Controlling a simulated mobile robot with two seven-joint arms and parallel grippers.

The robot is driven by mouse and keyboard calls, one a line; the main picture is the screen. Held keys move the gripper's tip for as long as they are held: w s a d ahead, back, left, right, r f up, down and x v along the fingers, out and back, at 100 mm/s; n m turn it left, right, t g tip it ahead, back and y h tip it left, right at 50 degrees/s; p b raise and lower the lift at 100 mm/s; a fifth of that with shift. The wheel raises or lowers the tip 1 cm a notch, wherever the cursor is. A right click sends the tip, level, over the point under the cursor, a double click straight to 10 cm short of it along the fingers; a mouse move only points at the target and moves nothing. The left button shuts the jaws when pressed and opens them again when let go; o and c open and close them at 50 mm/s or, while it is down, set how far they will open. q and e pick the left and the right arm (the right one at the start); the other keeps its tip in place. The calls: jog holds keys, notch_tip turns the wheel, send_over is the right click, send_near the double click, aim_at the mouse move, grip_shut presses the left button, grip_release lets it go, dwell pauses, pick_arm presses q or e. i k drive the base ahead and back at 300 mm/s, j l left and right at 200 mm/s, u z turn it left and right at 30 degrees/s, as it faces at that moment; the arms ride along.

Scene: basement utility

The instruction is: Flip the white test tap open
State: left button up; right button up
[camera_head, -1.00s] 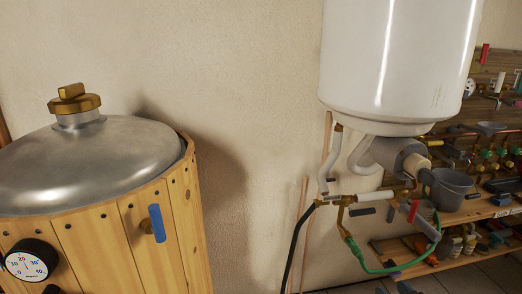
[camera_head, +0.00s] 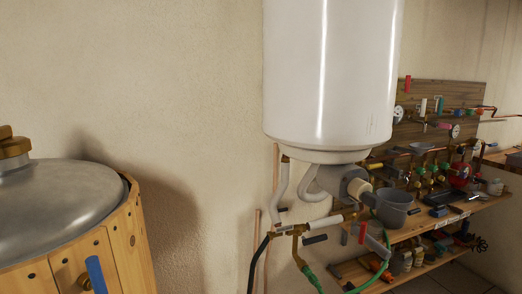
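A small upright white piece (camera_head: 423,107), which looks like a white tap handle, shows on the wooden wall board (camera_head: 465,92) at the right. It is small and far off, and I cannot tell whether it stands open or shut. A red handle (camera_head: 407,84) and a teal handle (camera_head: 440,104) are on the same board near it. Neither of my grippers is in view.
A large white boiler (camera_head: 330,70) hangs in the middle, with pipes, valves and a green hose (camera_head: 313,277) below. A wooden barrel (camera_head: 120,235) with a metal dome stands at left. A grey bucket (camera_head: 392,212) is on the wooden shelf (camera_head: 420,227).

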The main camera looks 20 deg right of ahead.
aim_at(423, 103)
jog(key=z, duration=1.5)
jog(key=i+l, duration=0.8)
jog(key=i, duration=0.15)
jog(key=i+l, duration=0.8)
jog(key=i, duration=0.15)
jog(key=i+l, duration=0.8)
jog(key=i+u, duration=0.05)
jog(key=i, duration=0.1)
